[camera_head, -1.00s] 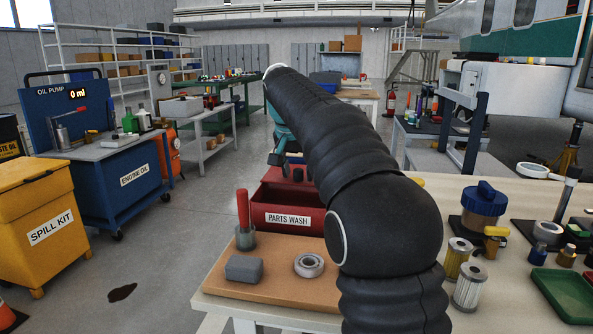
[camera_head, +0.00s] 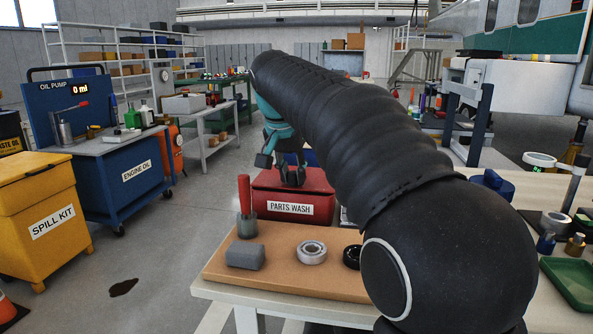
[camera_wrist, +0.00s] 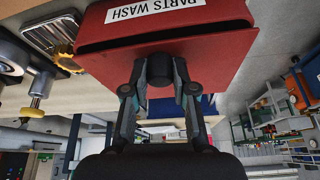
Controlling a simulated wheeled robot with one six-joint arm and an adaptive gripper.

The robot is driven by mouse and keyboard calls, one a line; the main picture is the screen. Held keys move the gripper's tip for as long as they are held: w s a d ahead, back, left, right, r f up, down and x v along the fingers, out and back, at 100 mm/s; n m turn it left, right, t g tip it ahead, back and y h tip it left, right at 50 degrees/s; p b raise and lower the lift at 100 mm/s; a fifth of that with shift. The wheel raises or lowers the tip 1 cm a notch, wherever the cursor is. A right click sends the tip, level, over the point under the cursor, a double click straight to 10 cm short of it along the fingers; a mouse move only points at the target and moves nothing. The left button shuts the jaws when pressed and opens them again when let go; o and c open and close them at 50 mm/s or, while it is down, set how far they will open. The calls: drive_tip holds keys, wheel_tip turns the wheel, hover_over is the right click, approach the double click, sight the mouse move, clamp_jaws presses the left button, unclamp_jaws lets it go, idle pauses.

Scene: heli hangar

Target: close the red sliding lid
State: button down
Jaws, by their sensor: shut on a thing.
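The red sliding lid (camera_head: 316,179) lies on top of the red box labelled PARTS WASH (camera_head: 262,206) at the back of the workbench. It appears to cover the part of the box top that I can see; my arm hides the right side. In the wrist view, which is upside down, the lid (camera_wrist: 215,58) shows as a flat red surface with a dark round knob (camera_wrist: 160,70). My gripper (camera_wrist: 160,76) is shut on this knob, one finger on each side. In the head view my gripper (camera_head: 288,178) is at the lid's top.
A green tray (camera_head: 572,285) lies at right.

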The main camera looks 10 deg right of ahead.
drive_tip(key=shift+s+a, duration=0.4)
drive_tip(key=shift+s, duration=0.45)
drive_tip(key=c, duration=0.9)
unclamp_jaws()
drive_tip(key=shift+s+a, duration=0.1)
drive_tip(key=v, duration=1.2)
